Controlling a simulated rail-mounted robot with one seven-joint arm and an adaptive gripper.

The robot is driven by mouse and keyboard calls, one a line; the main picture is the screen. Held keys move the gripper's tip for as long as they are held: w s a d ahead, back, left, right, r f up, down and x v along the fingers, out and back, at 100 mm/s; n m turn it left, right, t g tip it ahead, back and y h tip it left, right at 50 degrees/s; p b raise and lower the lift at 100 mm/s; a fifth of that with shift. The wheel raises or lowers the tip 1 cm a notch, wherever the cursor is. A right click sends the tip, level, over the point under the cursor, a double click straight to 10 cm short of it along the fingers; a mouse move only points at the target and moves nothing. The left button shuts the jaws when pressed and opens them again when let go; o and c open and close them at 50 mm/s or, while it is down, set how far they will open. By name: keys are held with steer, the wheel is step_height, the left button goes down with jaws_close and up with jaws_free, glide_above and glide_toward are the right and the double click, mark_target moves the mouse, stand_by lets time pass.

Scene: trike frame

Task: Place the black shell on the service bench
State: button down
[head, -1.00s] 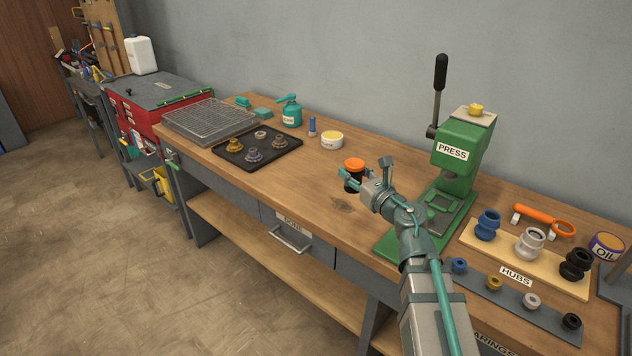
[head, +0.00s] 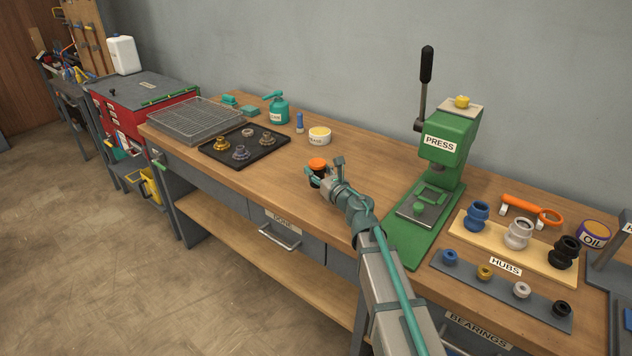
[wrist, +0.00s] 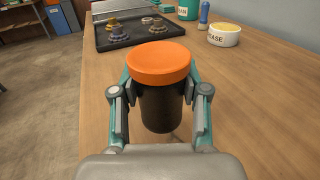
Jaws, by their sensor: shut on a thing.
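A black cylinder with a wide orange cap (head: 317,172) is between the fingers of my gripper (head: 322,178). In the wrist view, the black body (wrist: 161,107) and orange cap (wrist: 158,62) stand upright, with a finger pressed to each side. My gripper is shut on it over the wooden service bench (head: 270,180). I cannot tell whether its base touches the bench top. A separate black hub (head: 565,252) stands at the right end of the hubs board.
A dark tray (head: 244,147) with several metal parts and a wire rack (head: 195,120) lie to the left. A grease tub (head: 319,136) and teal can (head: 279,108) stand behind. A green press (head: 450,150) stands right. The bench between tray and gripper is clear.

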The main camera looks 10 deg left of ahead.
steer(key=shift+w+a+f, duration=0.2)
steer(key=shift+w+f, duration=0.05)
steer(key=shift+f, duration=0.05)
steer(key=shift+f+b, duration=0.35)
steer(key=shift+f, duration=1.3)
steer(key=shift+f+b, duration=0.25)
steer(key=shift+b, duration=0.05)
steer(key=c, duration=0.6)
jaws_free()
steer(key=shift+r+p, duration=0.2)
steer(key=shift+p, duration=0.1)
steer(key=b+v, duration=0.1)
steer(key=v, duration=1.1)
steer(key=shift+w, duration=0.15)
